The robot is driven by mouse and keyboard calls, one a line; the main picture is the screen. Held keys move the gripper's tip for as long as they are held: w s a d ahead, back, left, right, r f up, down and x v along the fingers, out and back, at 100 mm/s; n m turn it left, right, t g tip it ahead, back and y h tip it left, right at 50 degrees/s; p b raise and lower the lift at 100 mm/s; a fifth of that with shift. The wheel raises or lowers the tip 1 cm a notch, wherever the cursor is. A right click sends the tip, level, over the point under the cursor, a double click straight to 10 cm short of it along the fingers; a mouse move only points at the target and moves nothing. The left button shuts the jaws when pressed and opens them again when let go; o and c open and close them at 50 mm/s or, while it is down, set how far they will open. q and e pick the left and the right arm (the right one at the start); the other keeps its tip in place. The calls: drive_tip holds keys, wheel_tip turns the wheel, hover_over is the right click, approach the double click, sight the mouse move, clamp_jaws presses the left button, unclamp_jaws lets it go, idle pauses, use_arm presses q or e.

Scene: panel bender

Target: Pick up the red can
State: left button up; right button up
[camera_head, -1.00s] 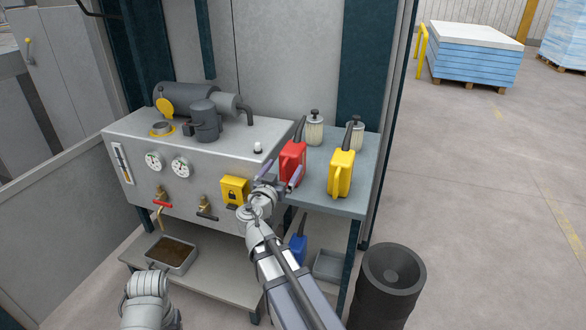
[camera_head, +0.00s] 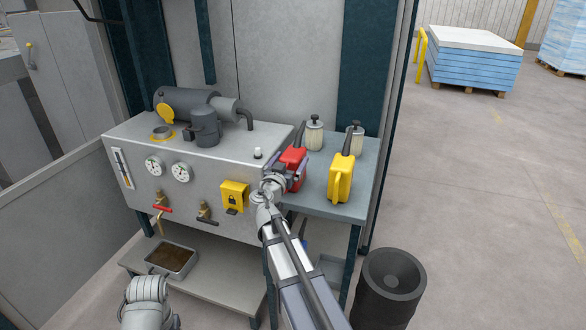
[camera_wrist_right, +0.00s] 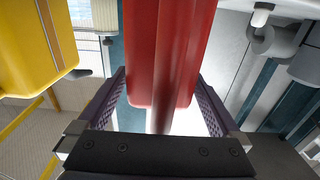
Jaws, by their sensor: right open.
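The red can (camera_head: 291,158) stands upright on the grey side table (camera_head: 325,205), beside the hydraulic unit. My right gripper (camera_head: 287,172) is at the can's near side. In the right wrist view the red can (camera_wrist_right: 168,55) fills the middle, between the two open fingers of the right gripper (camera_wrist_right: 165,105). A finger lies on each side of the can, with a small gap visible at the lower sides. In the head view the arm hides the can's lower part. At the lower left only a part of my left arm shows; its gripper is not in view.
A yellow can (camera_head: 341,178) stands close to the right of the red one; it also shows in the wrist view (camera_wrist_right: 30,45). Two pale canisters (camera_head: 314,133) stand behind. The grey unit (camera_head: 140,145) is at left. A dark bin (camera_head: 392,285) stands on the floor at right.

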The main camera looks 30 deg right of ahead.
clamp_jaws()
idle(0.8)
